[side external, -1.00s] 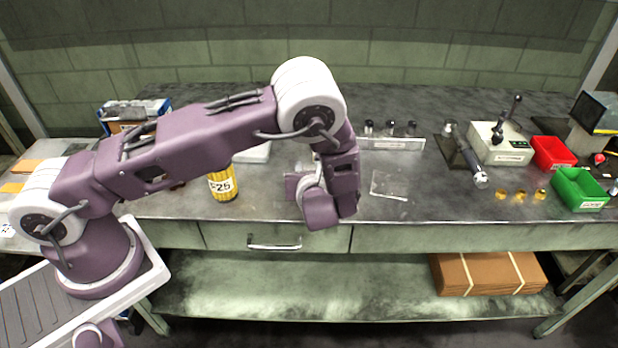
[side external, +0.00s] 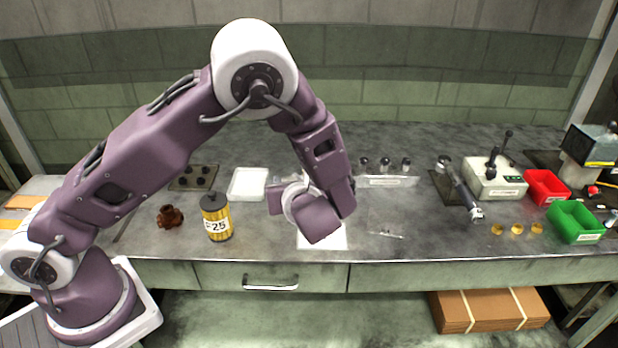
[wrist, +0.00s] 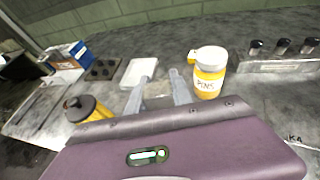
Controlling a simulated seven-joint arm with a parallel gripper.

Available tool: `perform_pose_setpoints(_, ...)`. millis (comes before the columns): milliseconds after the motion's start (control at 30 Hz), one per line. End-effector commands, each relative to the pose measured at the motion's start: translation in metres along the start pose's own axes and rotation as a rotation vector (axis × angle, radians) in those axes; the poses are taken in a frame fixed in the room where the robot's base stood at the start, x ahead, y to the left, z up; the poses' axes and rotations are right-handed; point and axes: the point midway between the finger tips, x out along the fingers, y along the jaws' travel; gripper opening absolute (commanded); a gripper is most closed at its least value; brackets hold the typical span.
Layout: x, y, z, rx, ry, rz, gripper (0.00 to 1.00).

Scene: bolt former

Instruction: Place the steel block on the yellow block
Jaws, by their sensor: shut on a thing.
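My gripper (wrist: 160,97) is shut on a small grey-beige block (wrist: 158,102), seen between its two fingers in the wrist view. This looks like the steel block, but most of it is hidden behind my purple gripper body. In the side view my wrist hangs over the front middle of the bench, and the fingers and held block are hidden. A yellow ribbed cylinder labelled 25 (side external: 216,218) stands left of my gripper, apart from it. I cannot make out a clear yellow block in either view.
A yellow, white-capped PINS bottle (wrist: 209,78) stands close right of my fingers. A white tray (side external: 248,184) and brown fitting (side external: 170,216) lie left. A rack (side external: 388,180), red bin (side external: 546,187) and green bin (side external: 575,222) are right. A white square (side external: 322,238) lies below my wrist.

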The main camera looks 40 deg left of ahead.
Motion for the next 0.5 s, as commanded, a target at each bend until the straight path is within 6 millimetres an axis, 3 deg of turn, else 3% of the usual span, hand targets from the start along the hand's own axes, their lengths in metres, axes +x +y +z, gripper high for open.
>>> perform_pose_setpoints(100,-0.011,0.045,-0.013,-0.091,-0.002,0.22,0.0)
perform_pose_setpoints(300,-0.034,0.105,-0.055,-0.293,-0.002,0.711,0.0)
perform_pose_setpoints(400,-0.053,0.12,-0.082,-0.401,-0.002,0.973,0.0)
perform_pose_setpoints(500,-0.076,0.122,-0.108,-0.51,-0.002,1.238,0.0)
